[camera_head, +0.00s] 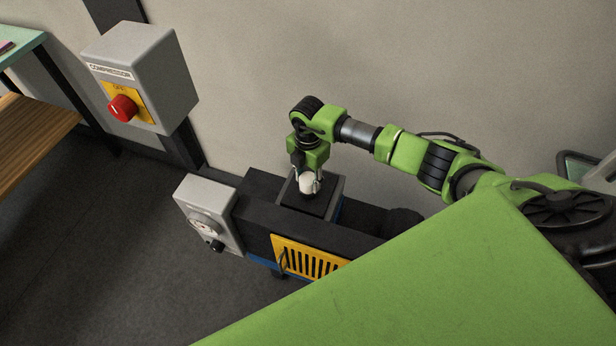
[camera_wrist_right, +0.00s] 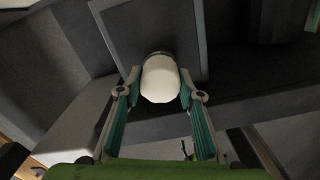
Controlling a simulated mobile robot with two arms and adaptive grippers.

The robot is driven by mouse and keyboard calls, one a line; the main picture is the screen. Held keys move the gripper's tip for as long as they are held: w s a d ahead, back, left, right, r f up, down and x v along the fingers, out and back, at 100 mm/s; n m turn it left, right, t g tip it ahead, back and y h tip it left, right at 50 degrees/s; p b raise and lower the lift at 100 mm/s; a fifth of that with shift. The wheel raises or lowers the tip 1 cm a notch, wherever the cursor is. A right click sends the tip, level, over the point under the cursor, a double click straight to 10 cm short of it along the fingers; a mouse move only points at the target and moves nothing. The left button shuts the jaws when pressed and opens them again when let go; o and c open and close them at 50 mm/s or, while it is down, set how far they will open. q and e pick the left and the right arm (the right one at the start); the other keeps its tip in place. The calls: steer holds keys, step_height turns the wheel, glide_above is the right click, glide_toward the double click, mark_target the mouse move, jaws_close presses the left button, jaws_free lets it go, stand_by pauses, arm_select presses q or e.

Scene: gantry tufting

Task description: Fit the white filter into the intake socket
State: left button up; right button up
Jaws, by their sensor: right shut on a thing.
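The white filter (camera_head: 308,184) is between the fingers of my right gripper (camera_head: 309,178) in the head view. In the right wrist view the filter (camera_wrist_right: 160,79) shows as a rounded white body, with the fingertips of the right gripper (camera_wrist_right: 159,84) closed on both its sides. It stands over the dark square intake block (camera_head: 325,207) on top of the compressor. In the wrist view its far end meets a dark round ring (camera_wrist_right: 158,54) on the square plate. I cannot tell how deep it sits in the socket. My left gripper is not in view.
The dark compressor (camera_head: 262,213) has a yellow slotted guard (camera_head: 305,259) and a grey gauge box (camera_head: 206,211) at its left end. A grey switch box (camera_head: 150,80) with a red knob (camera_head: 123,108) is at the upper left. A wooden shelf (camera_head: 35,140) stands farther left.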

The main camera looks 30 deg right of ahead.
steer(key=shift+r+m+p, duration=0.1)
steer(key=shift+m+p, duration=0.55)
steer(key=shift+m, duration=0.95)
steer(key=o, duration=1.3)
